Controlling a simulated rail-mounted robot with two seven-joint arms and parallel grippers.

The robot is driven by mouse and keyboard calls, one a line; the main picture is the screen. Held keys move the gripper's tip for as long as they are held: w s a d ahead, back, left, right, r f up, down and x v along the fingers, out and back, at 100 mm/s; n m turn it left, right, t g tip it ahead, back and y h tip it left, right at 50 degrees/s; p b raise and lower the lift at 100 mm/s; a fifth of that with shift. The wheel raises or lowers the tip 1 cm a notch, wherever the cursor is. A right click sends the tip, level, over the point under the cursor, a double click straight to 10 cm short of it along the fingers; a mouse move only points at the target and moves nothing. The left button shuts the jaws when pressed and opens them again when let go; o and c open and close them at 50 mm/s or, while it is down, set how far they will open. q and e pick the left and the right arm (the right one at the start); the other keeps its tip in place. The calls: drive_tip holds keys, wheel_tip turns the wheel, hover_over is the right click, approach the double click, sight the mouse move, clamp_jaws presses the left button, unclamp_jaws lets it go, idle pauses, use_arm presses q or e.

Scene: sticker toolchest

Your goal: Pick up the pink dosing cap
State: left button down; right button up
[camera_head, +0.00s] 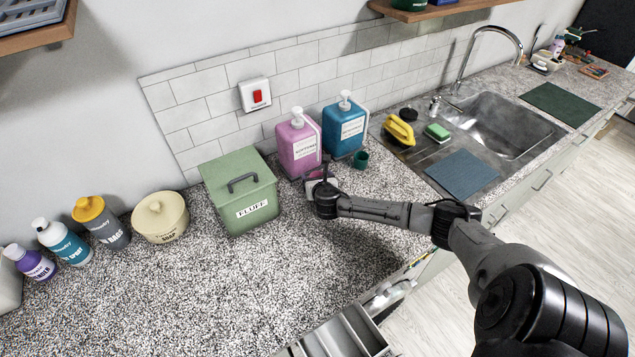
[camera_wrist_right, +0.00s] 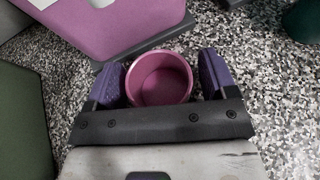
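The pink dosing cap (camera_wrist_right: 160,80) is a small round open cup, seen from above in the right wrist view. It stands on the speckled counter in front of the pink dispenser bottle (camera_head: 298,146). My right gripper (camera_wrist_right: 162,66) has its two purple fingers on either side of the cap. A gap shows between the cap and the right-hand finger; the left-hand finger is very close to it. In the head view my right gripper (camera_head: 316,181) points down there and mostly hides the cap. My left gripper is not in view.
A green lidded box (camera_head: 240,192) stands close to the left of the gripper. A blue dispenser bottle (camera_head: 344,127) and a dark green cap (camera_head: 361,159) are to the right. An open drawer (camera_head: 345,335) is at the front. The counter's front middle (camera_head: 270,280) is clear.

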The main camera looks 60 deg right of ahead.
drive_tip(key=c, duration=0.8)
